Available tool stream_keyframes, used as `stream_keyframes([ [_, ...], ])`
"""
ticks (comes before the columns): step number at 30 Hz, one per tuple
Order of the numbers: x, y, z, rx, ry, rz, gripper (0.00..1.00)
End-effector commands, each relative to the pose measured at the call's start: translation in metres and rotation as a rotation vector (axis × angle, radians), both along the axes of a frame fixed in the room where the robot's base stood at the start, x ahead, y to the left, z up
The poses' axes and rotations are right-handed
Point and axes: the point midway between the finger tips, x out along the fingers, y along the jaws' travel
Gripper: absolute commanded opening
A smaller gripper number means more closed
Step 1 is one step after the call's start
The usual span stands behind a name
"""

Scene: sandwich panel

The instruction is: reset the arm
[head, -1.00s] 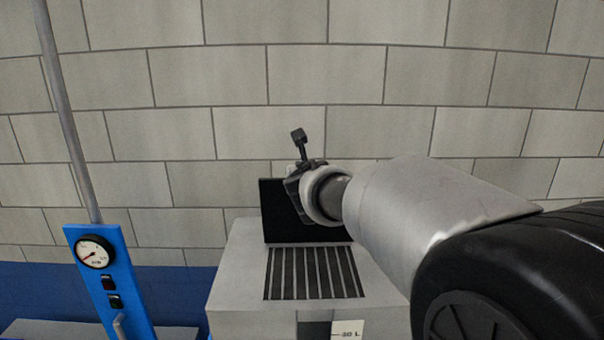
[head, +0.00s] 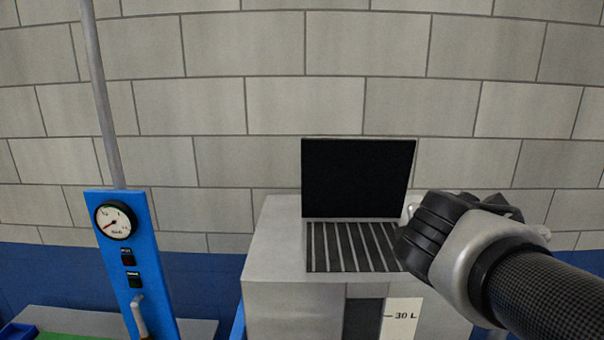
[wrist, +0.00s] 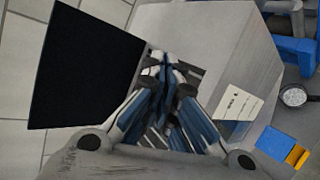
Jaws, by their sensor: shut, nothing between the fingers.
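My gripper (head: 418,232) shows at the right of the head view, in front of the right edge of a grey box's slatted grille. Its fingertips are partly hidden there by its own body. In the wrist view my gripper (wrist: 165,62) has its fingers drawn together, shut and empty, over the box. My arm reaches in from the lower right of the head view. I cannot tell how far the fingers are from the grille.
A blue panel (head: 153,255) with a gauge (head: 116,221) stands left. A block wall (head: 300,50) closes the back.

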Motion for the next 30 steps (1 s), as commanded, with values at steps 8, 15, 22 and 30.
stream_keyframes([
  [8,-0.124,0.001,-0.186,0.688,0.023,-0.519,0.0],
  [15,-0.211,0.045,-0.309,1.152,0.105,-0.919,0.0],
  [22,-0.245,0.073,-0.349,1.334,0.162,-1.096,0.0],
  [30,-0.247,0.075,-0.348,1.345,0.166,-1.108,0.0],
])
